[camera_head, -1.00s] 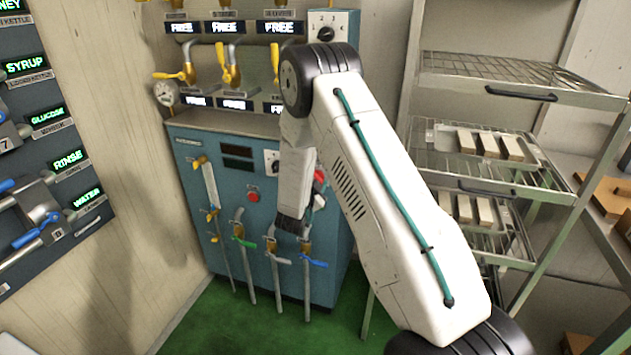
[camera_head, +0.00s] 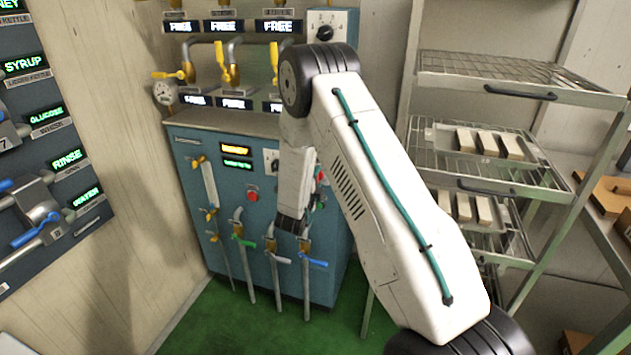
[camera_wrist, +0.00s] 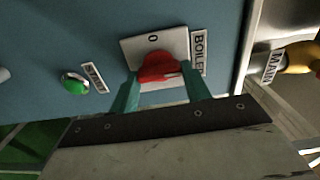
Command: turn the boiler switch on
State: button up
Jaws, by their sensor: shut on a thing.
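The boiler switch (camera_wrist: 160,68) is a red knob on a pale plate marked "0", beside a "BOILER" label, in the wrist view. My gripper (camera_wrist: 165,88) has its two teal fingers on either side of the red knob and is shut on it. Two small displays (camera_head: 237,157) on the cabinet are lit, one orange and one green.
A green button (camera_wrist: 75,83) sits near the switch. A red button (camera_head: 253,195) and several valves with coloured levers (camera_head: 245,241) are on the cabinet front. A wire rack with trays (camera_head: 490,140) stands to the right. A valve panel (camera_head: 50,130) is at the left.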

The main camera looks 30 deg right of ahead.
jog(key=shift+s+d+f+m, duration=0.1)
jog(key=shift+s+f+m, duration=0.05)
jog(key=shift+m, duration=0.15)
jog(key=o, duration=1)
jog(key=v, duration=0.7)
jog(key=shift+s+a, duration=0.25)
jog(key=shift+a, duration=0.1)
